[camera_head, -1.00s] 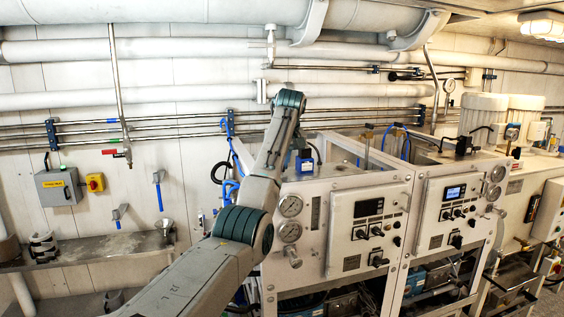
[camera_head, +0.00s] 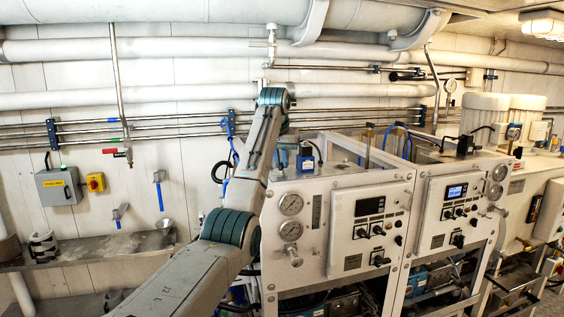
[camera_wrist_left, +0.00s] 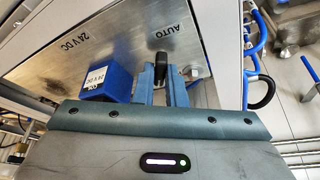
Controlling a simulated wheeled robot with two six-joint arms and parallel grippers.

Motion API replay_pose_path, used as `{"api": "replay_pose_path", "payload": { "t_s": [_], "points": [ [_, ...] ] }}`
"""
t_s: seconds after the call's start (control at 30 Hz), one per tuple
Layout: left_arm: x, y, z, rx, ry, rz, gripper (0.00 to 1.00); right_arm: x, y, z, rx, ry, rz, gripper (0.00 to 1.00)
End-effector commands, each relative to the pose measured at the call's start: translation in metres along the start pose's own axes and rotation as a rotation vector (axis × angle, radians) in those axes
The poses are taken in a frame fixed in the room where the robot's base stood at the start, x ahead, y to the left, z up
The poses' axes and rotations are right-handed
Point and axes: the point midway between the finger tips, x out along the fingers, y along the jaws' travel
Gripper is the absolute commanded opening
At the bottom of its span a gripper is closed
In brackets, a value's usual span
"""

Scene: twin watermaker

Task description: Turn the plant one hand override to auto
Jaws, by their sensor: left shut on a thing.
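In the left wrist view, a small black switch handle (camera_wrist_left: 161,66) stands out from a bare metal plate (camera_wrist_left: 110,45) beside the printed word AUTO. My left gripper (camera_wrist_left: 161,80) is shut on this handle, with one blue-grey finger on each side of it. Its base is partly hidden between the fingers. A blue block (camera_wrist_left: 106,82) marked 24 V DC sits just left of the fingers. In the head view my left arm rises in front of the left white cabinet; its gripper and the switch cannot be made out there.
Two white control cabinets stand side by side, the left one with a control panel (camera_head: 368,230) and round gauges (camera_head: 290,204). A grey wall box (camera_head: 57,187) and a metal shelf (camera_head: 95,248) are at left. In the wrist view, blue hoses (camera_wrist_left: 255,40) run close on the right.

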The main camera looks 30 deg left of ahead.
Motion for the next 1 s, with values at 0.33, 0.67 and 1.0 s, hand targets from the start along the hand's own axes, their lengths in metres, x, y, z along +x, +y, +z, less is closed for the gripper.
{"api": "replay_pose_path", "payload": {
  "t_s": [0.33, 0.67, 1.0],
  "points": [
    [-0.004, -0.004, -0.003, 0.303, 0.006, 0.126, 0.00, -0.009, 0.001, -0.001, 0.000, 0.000, 0.000, 0.54],
    [-0.003, -0.007, -0.004, 0.590, 0.008, 0.245, 0.00, -0.012, 0.001, -0.002, 0.000, 0.001, 0.000, 0.54],
    [-0.003, -0.009, -0.006, 0.831, 0.008, 0.343, 0.00, -0.012, 0.001, -0.003, 0.000, 0.002, 0.000, 0.54]
  ]
}}
